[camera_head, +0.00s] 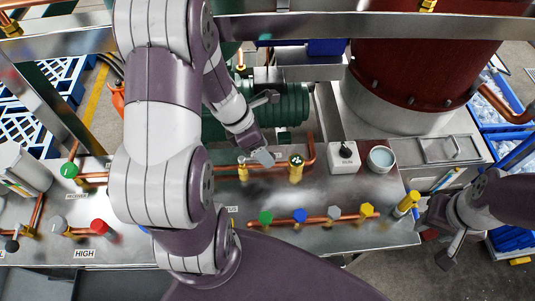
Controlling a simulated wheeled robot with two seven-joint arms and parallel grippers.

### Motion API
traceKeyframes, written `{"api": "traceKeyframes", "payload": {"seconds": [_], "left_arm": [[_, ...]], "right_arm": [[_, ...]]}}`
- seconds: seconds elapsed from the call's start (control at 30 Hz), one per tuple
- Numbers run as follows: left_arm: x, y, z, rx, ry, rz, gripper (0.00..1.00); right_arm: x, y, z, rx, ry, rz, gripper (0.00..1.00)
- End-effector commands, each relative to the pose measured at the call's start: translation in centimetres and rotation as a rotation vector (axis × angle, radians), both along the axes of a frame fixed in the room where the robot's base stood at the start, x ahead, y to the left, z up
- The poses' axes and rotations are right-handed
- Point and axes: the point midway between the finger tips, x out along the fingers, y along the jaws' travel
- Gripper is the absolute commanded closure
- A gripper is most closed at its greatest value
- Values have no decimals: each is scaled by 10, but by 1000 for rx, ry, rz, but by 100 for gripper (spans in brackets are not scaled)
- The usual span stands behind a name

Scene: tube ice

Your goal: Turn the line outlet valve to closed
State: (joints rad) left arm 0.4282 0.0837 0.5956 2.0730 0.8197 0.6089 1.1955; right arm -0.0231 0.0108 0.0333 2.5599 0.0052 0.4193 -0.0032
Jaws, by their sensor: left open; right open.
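Several valves sit on copper pipes over the steel bench (345,187); I cannot tell from labels which is the line outlet valve. My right gripper (436,238) is open and empty, off the bench's right edge, near a yellow-capped brass fitting (406,203).
A front pipe carries green (265,217), blue (299,215), grey (334,212) and yellow (367,209) knobs. Left are green (69,170) and red (99,227) knobs. A white switch box (343,158) and a round cup (380,158) stand right. A dark red tank (425,60) rises behind.

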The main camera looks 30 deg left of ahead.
Motion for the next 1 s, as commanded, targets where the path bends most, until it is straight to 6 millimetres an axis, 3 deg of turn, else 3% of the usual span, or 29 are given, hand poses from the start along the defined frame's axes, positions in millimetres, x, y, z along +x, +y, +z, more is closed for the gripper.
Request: {"api": "traceKeyframes", "payload": {"seconds": [0.13, 0.43, 0.47, 0.6, 0.63, 1.0], "left_arm": [[2, -7, -17, -1, 0, -1, 42], [3, -9, -20, 1, -1, -1, 42], [3, -9, -20, 1, -1, -1, 48], [3, -9, -20, 1, -1, -1, 94], [3, -9, -20, 1, -1, -1, 100], [10, -5, -17, 0, -1, -34, 100]], "right_arm": [[0, 0, -5, 0, 0, 0, 57], [0, 0, -5, 0, 0, 0, 57], [0, 0, -5, 0, 0, 0, 57], [0, 0, -5, 0, 0, 0, 57], [0, 0, -5, 0, 0, 0, 57], [0, 0, 4, 0, 0, 0, 57]]}}
